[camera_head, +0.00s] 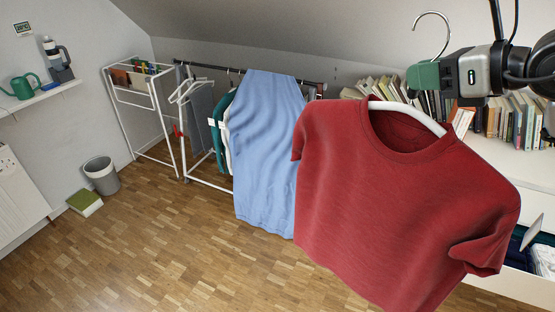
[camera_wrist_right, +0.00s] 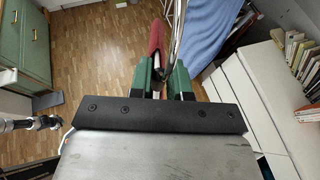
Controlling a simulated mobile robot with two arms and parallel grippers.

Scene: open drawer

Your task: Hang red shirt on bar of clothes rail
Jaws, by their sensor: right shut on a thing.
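The red shirt (camera_head: 400,210) hangs on a white hanger (camera_head: 410,112) with a metal hook (camera_head: 432,25) in the head view. My right gripper (camera_head: 424,77), with green fingers, is shut on the hanger just below its hook. The hook stands up free in the air. In the right wrist view, the green fingers (camera_wrist_right: 160,82) hold the hanger, and the red shirt (camera_wrist_right: 156,40) shows edge-on ahead. The clothes rail's dark bar (camera_head: 203,66) is behind and left of the shirt. The shirt hides the rail's right part.
A blue cloth (camera_head: 265,150) hangs over the rail, beside several garments on hangers. A white drying rack (camera_head: 137,103) stands left. Books (camera_head: 495,118) line a white shelf at right.

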